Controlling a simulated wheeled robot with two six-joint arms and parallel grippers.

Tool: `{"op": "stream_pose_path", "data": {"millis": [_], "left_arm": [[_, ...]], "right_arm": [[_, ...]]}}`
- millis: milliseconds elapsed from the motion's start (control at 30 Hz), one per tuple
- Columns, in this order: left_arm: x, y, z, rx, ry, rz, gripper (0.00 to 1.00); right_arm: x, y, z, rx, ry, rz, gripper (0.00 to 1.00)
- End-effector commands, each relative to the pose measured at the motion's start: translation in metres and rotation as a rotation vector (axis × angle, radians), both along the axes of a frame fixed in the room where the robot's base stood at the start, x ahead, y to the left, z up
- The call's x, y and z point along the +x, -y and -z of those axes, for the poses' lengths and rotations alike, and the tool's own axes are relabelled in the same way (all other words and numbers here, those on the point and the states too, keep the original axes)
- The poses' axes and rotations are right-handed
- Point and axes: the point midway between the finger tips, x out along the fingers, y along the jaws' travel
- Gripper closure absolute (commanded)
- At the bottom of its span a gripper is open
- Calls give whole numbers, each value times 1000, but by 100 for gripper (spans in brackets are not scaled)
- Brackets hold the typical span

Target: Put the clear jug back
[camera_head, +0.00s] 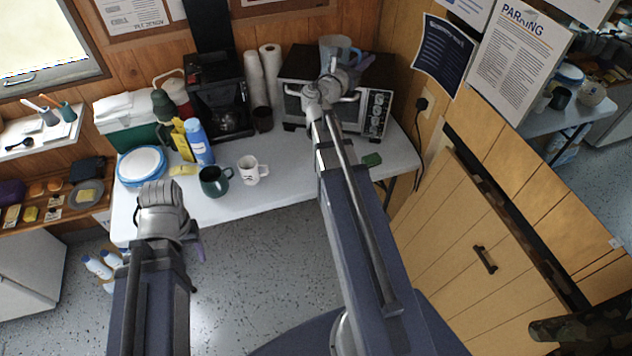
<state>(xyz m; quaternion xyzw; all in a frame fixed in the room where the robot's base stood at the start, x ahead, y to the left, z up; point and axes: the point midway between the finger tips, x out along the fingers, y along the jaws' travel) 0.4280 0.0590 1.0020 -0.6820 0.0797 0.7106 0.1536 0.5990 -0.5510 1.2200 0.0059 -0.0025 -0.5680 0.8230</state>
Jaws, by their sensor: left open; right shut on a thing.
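The clear jug (334,46) is bluish and see-through and looks upright. It shows at the top of the toaster oven (376,115), and I cannot tell whether it rests on the oven or is just above it. My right gripper (359,66) is at the jug's right side, shut on it; my own wrist hides the jug's lower part and the exact grip. My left gripper (198,250) is open and empty, low in front of the table's front edge, mostly hidden behind its own wrist.
The white table (284,186) also bears a green mug (214,183), a white mug (250,173), a blue bottle (198,144), a coffee maker (216,95), stacked cups, a paper roll (271,66) and plates (141,166). The table's front right is mostly clear.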

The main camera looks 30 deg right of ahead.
Motion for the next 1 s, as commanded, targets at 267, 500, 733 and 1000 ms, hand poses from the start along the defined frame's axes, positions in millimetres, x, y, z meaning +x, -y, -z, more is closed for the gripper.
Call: {"op": "stream_pose_path", "data": {"millis": [267, 500, 733, 1000], "left_arm": [[0, 0, 48, 0, 0, 0, 11], [0, 0, 108, 0, 0, 0, 0], [0, 0, 164, 0, 0, 0, 0], [0, 0, 229, 0, 0, 0, 0]], "right_arm": [[9, -10, 48, -1, -1, -37, 100], [23, -26, 108, -1, -2, -94, 100], [37, -43, 164, -1, -3, -150, 100], [52, -63, 229, -1, -4, -215, 100]]}}
